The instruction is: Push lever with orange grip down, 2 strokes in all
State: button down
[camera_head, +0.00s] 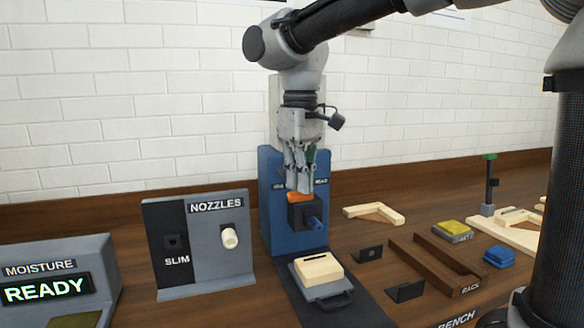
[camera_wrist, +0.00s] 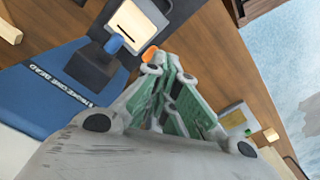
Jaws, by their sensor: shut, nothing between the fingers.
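The orange grip (camera_head: 300,197) of the lever is at the front of a blue upright machine (camera_head: 281,228), above a black block with a blue nozzle (camera_head: 315,222). My gripper (camera_head: 299,188) is shut and empty, pointing down with its fingertips right at the grip. In the head view the fingertips look to be on or just above the grip; I cannot tell if they touch. The wrist view shows the orange grip (camera_wrist: 151,54) just beyond the fingertips, partly hidden by them. The lever's arm is mostly hidden.
A light wooden block (camera_head: 318,269) sits on a grey carrier before the machine. A nozzle stand (camera_head: 218,265) and a moisture unit reading READY (camera_head: 45,290) are at left. A brown rack (camera_head: 435,265), yellow and blue pieces and wooden frames are at right.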

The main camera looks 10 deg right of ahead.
jog(key=shift+r, duration=3.4)
jog(key=shift+f, duration=3.4)
jog(key=shift+r, duration=3.4)
jog(key=shift+r, duration=2.5)
